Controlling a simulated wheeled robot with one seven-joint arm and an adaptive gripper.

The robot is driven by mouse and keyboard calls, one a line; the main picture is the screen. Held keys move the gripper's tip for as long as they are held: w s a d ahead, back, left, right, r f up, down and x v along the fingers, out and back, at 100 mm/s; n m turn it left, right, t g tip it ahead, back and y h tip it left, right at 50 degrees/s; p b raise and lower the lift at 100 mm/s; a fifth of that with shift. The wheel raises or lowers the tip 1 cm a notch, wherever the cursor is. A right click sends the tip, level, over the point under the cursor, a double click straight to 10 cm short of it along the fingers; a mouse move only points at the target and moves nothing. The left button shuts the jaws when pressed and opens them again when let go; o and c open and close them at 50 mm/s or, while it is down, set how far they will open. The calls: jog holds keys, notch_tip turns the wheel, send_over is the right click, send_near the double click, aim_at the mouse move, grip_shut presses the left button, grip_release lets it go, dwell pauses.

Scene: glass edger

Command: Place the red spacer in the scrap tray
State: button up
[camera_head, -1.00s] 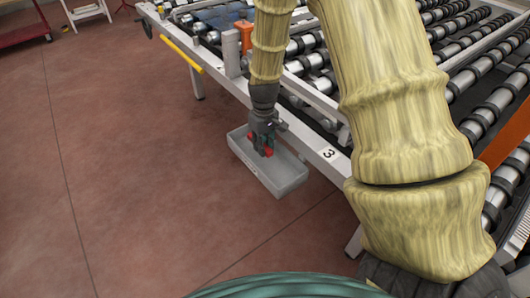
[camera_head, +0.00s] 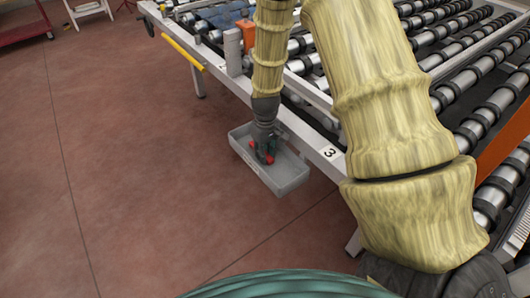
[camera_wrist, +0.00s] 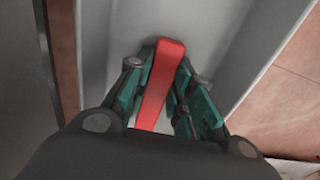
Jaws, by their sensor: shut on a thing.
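The red spacer (camera_wrist: 162,85) is a narrow red bar, held between the two teal-and-dark fingers of my gripper (camera_wrist: 158,95) in the wrist view. In the head view my gripper (camera_head: 262,154) points down over the grey scrap tray (camera_head: 287,183), with red ends of the spacer showing on both sides of the fingers. The tray's grey floor and a sloping wall also fill the wrist view (camera_wrist: 235,40). I cannot tell whether the spacer touches the tray floor.
The tray hangs beside the white frame rail (camera_head: 312,143) of the roller conveyor, near a label "3" (camera_head: 329,152). Black-ringed rollers (camera_head: 455,75) lie to the right. An orange block (camera_head: 246,36) and a yellow bar (camera_head: 183,51) are farther back. The red floor at left is clear.

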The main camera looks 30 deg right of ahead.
jog(key=shift+s+a+f, duration=0.1)
jog(key=shift+s+f, duration=0.15)
jog(key=shift+f, duration=0.2)
jog(key=o, duration=0.8)
jog(key=shift+f, duration=0.1)
jog(key=shift+o, duration=0.2)
jog(key=shift+w+f, duration=0.1)
jog(key=shift+f, duration=0.1)
jog(key=shift+r, duration=0.2)
jog(key=shift+w+r, duration=0.15)
jog(key=shift+r, duration=0.35)
notch_tip(320, 180, up, 12)
jog(key=b, duration=0.1)
jog(key=shift+d+r, duration=0.2)
